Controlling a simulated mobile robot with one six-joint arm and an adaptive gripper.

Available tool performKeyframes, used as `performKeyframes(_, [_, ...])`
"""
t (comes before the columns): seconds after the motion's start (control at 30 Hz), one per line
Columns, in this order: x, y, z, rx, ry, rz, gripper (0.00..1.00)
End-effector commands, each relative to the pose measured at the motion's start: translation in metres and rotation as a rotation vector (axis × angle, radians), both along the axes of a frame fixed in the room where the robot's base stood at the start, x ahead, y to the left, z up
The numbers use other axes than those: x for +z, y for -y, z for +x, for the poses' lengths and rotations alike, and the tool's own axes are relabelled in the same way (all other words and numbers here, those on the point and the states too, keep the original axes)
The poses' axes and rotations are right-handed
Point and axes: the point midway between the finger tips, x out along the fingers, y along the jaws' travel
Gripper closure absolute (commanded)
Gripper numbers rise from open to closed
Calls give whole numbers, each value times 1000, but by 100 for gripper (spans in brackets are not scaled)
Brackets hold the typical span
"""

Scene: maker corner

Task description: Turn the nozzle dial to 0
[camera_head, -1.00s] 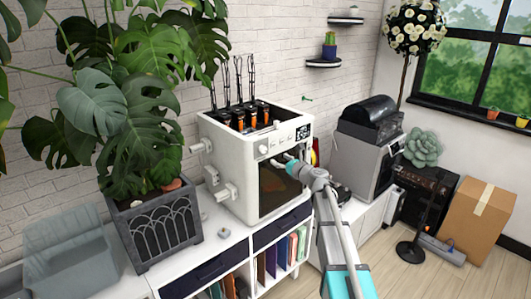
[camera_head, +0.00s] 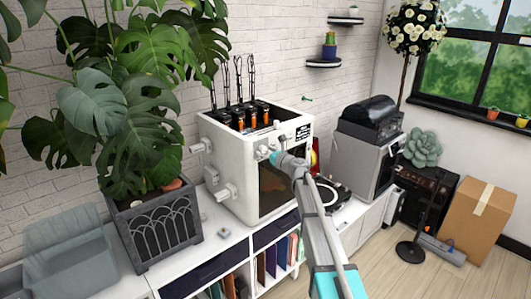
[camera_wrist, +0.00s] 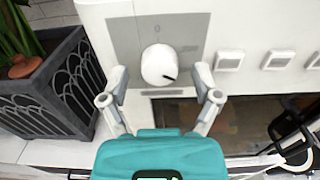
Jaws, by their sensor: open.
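The white 3D printer (camera_head: 232,168) stands on the cabinet, with its front controls partly hidden by my gripper in the head view. In the wrist view the round white nozzle dial (camera_wrist: 157,62) sits on a grey panel (camera_wrist: 125,40). A faint 0 mark (camera_wrist: 157,29) is above it. The dial's dark pointer mark faces lower right, away from the 0. My gripper (camera_wrist: 161,78) is open, its fingers to the left and right of the dial's lower part, with visible gaps. Contact cannot be told. It also shows at the printer front in the head view (camera_head: 273,156).
Several square buttons (camera_wrist: 229,61) are right of the dial. A dark printer window (camera_wrist: 215,125) lies below. A plant in a dark grey planter (camera_head: 158,228) stands to the left. A turntable (camera_head: 334,192) and a grey machine (camera_head: 368,160) are to the right.

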Motion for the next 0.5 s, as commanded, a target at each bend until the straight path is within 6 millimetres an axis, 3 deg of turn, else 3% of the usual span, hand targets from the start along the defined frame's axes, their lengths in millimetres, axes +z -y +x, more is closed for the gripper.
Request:
performKeyframes(0.07, [0, 0, 0, 0, 0, 0, 19])
performKeyframes(0.5, [0, 0, 0, 0, 0, 0, 99])
